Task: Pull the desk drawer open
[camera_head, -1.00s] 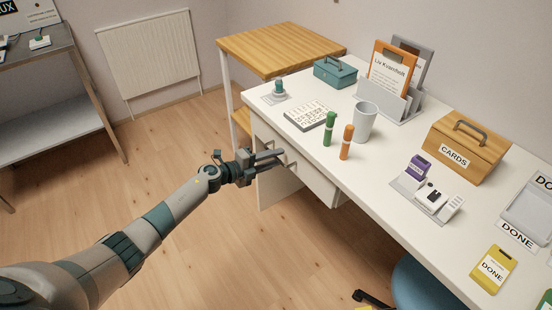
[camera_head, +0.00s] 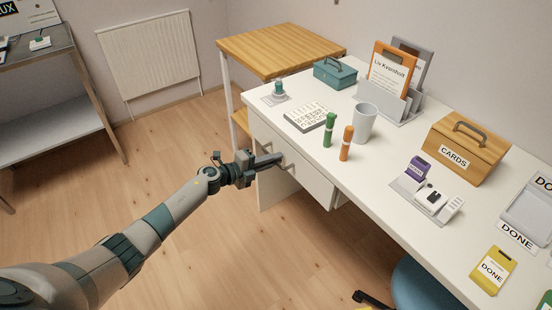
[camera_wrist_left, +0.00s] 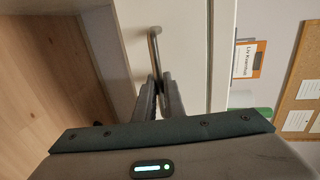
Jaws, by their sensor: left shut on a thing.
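The white desk drawer (camera_head: 312,183) is under the left part of the white desk top and looks closed. In the left wrist view its pale front (camera_wrist_left: 185,50) carries a grey bar handle (camera_wrist_left: 155,55). My left gripper (camera_head: 280,158) is at the drawer front, with its fingers shut on the handle. The fingertips (camera_wrist_left: 160,85) close around one end of the bar in the left wrist view. In the head view the gripper hides part of the handle. My right gripper is in neither view.
On the desk top (camera_head: 390,185) stand a green marker (camera_head: 329,130), an orange marker (camera_head: 347,143), a cup (camera_head: 364,123) and a calendar-like pad (camera_head: 306,117). A blue chair (camera_head: 425,285) is at the front right. The floor (camera_head: 200,260) before the drawer is clear.

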